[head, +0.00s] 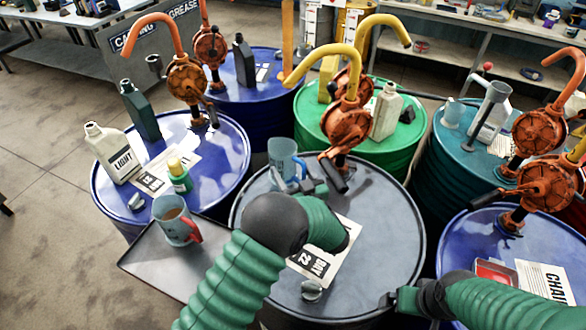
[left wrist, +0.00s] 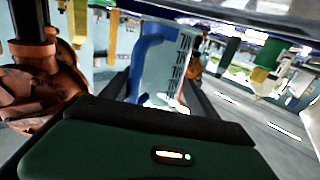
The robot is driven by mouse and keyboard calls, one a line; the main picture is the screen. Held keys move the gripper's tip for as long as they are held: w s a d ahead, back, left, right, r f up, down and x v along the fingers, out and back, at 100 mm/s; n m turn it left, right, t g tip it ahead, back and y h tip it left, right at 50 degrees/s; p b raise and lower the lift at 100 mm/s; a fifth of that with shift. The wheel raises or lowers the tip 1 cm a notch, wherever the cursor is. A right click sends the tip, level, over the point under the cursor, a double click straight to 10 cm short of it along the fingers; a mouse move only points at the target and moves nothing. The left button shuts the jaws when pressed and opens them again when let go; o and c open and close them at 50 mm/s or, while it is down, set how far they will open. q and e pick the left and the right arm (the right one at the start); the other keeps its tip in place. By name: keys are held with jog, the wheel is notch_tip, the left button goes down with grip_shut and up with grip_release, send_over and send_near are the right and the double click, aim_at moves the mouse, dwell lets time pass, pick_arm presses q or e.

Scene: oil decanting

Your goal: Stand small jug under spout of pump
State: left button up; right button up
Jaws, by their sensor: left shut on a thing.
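A clear jug with a blue handle (head: 283,155) is at the back left of the grey drum (head: 395,240) in the head view. My left gripper (head: 298,184) is shut on its handle. The jug's graduated wall and blue handle (left wrist: 148,62) show between the fingers in the left wrist view. The orange pump (head: 346,125) stands on this drum. Its yellow spout (head: 318,56) arcs left, and its open end appears above the jug. The jug's base is partly hidden, so I cannot tell whether it touches the drum. My right gripper (head: 388,300) is at the drum's front right; its fingers are unclear.
A red-handled jug (head: 176,222) with brown liquid stands on a grey tray (head: 150,262) at left. A paper sheet (head: 325,262) lies on the grey drum. Blue (head: 225,150) and green (head: 310,125) drums with pumps and bottles crowd close around.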

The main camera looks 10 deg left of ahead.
aim_at(295, 172)
pick_arm(q)
jog(key=w+f, duration=0.1)
jog(key=w+d+f, duration=0.1)
jog(key=shift+w+d, duration=0.1)
jog(key=shift+w, duration=0.3)
jog(key=shift+a+f, duration=0.15)
jog(key=shift+a, duration=0.15)
jog(key=shift+s+a+f+b, duration=0.1)
jog(key=shift+a+f+b, duration=0.1)
jog(key=shift+b, duration=0.1)
jog(key=shift+d+f, duration=0.25)
jog(key=shift+d, duration=0.25)
jog(key=shift+d+r, duration=0.1)
jog(key=shift+d, duration=0.1)
jog(key=o, duration=1.4)
jog(key=shift+d, duration=0.1)
jog(key=o, duration=0.3)
jog(key=shift+a, duration=0.2)
jog(key=shift+s+a, duration=0.1)
jog(key=shift+a, duration=0.1)
pick_arm(e)
jog(key=shift+s+d+f, duration=0.25)
jog(key=shift+d+f, duration=0.15)
jog(key=shift+d, duration=0.05)
